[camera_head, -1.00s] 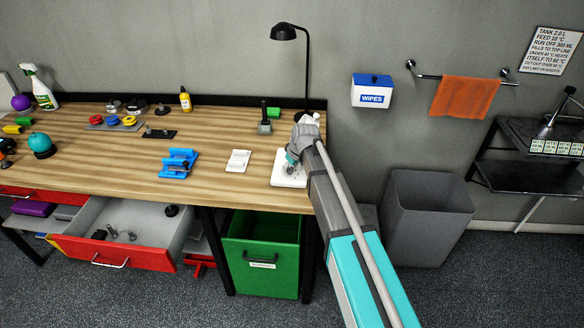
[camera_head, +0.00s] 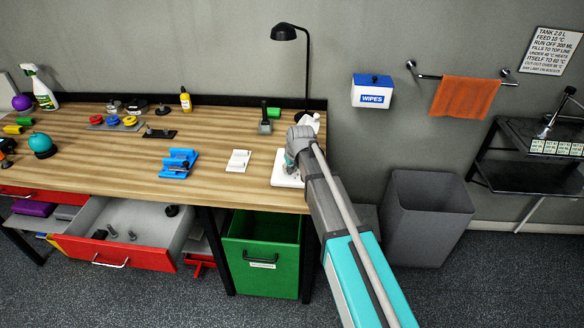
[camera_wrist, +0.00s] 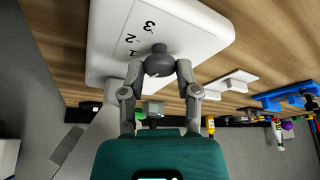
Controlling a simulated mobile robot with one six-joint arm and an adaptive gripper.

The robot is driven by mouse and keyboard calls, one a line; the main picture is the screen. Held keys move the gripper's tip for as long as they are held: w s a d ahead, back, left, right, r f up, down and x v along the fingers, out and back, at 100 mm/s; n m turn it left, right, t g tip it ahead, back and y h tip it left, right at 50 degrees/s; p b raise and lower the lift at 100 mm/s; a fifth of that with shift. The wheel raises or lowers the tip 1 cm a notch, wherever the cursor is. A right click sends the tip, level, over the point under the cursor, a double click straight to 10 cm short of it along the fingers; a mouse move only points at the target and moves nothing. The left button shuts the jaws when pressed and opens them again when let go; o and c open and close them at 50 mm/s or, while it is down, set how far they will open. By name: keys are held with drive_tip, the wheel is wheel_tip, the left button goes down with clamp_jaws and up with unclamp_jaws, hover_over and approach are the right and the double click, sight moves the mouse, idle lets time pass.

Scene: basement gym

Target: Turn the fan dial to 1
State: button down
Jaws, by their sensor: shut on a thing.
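The fan's white base (camera_head: 279,182) stands at the right end of the workbench, with its upper part mostly hidden behind my arm. In the wrist view the base (camera_wrist: 190,20) fills the top and carries the digits 3 and 2, with a smaller mark below them. The dark grey round fan dial (camera_wrist: 158,66) sits beside these digits, and its small nub points toward the top of the picture. My gripper (camera_wrist: 158,70) has one finger on each side of the dial and is shut on it. In the head view my gripper (camera_head: 291,166) is over the base, its fingertips hard to see.
A white switch plate (camera_head: 238,161) and a blue clamp-like item (camera_head: 179,163) lie left of the fan. A black lamp (camera_head: 307,70) stands behind it. A red drawer (camera_head: 120,255) is open, and a green bin (camera_head: 262,285) is below the bench.

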drive_tip(key=m+h, duration=0.1)
drive_tip(key=m, duration=0.2)
drive_tip(key=m+h, duration=0.1)
drive_tip(key=m, duration=0.2)
drive_tip(key=shift+a+t, duration=0.15)
drive_tip(key=shift+t, duration=0.15)
idle(0.3)
drive_tip(key=shift+c, duration=1.7)
unclamp_jaws()
drive_tip(key=shift+s, duration=0.15)
